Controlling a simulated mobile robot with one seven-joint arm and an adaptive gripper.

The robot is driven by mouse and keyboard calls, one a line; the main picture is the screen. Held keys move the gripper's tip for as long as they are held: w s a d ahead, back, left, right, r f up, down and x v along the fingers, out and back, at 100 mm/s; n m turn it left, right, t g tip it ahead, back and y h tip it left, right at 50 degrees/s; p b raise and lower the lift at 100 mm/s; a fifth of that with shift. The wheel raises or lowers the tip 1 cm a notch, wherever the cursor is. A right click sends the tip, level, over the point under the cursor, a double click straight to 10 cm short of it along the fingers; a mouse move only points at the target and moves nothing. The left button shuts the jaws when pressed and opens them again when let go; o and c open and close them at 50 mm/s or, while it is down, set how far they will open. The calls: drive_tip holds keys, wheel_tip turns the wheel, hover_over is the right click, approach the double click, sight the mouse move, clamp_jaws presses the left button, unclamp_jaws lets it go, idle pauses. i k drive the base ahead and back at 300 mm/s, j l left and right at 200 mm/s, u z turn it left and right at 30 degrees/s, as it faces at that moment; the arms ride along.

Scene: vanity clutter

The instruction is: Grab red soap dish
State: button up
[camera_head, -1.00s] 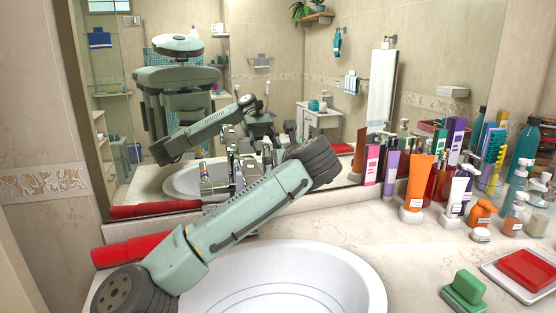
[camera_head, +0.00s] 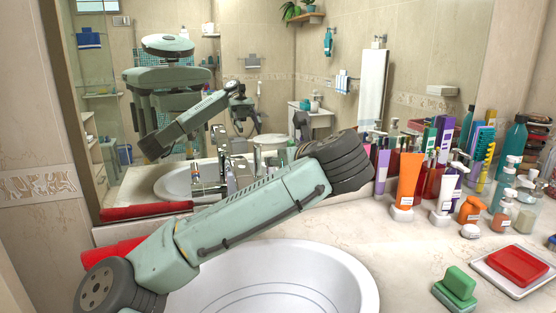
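A red soap dish or red block (camera_head: 516,266) lies on a white rectangular tray (camera_head: 480,264) at the right edge of the counter. I cannot tell whether the red piece is a dish or a bar of soap. My arm crosses the view from lower left to the upper middle, above the sink and well left of the red piece. My gripper is not clearly visible; the dark joint at the arm's far end hides what lies behind it.
A green block (camera_head: 455,288) sits left of the tray. Bottles and tubes, including an orange tube (camera_head: 408,180), crowd the back right. A white sink (camera_head: 290,283) is in the middle, a red roll (camera_head: 108,254) at left. A mirror (camera_head: 290,60) stands behind.

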sight(522, 269)
drive_tip(key=k+l, duration=0.25)
drive_tip(key=k, duration=0.25)
drive_tip(key=k+l, duration=0.2)
drive_tip(key=k, duration=0.25)
